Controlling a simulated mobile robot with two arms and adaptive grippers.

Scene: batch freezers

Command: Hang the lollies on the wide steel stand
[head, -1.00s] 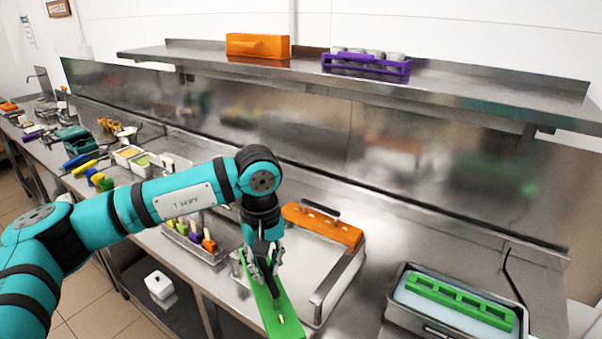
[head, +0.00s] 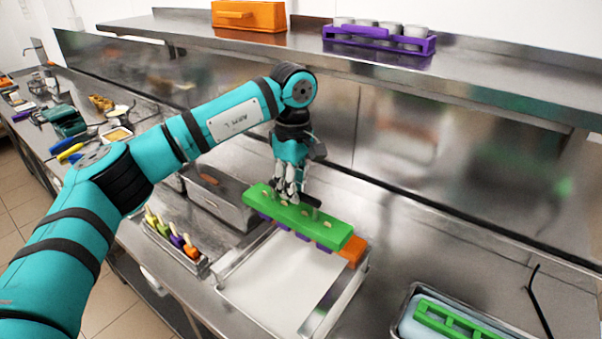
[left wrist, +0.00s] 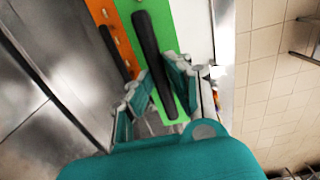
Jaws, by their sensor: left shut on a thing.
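My left gripper (head: 288,192) is shut on the dark handle (left wrist: 152,60) of a green bar (head: 330,233). Pale stick ends show on the bar's top, and purple lollies (head: 283,227) hang beneath it. The bar is held crosswise above the back of the wide steel stand (head: 330,305); I cannot tell whether it touches the rails. An orange bar (head: 354,252) lies at the stand's back, mostly hidden behind the green one. In the left wrist view the green bar (left wrist: 188,30) runs beside the orange bar (left wrist: 116,38). My right gripper is out of view.
A steel tub (head: 405,300) with a green frame (head: 455,325) stands at the right. A narrow rack of colourful lollies (head: 172,238) is left of the stand. A steel box (head: 215,197) stands behind that rack. An overhead shelf (head: 290,45) holds orange and purple items.

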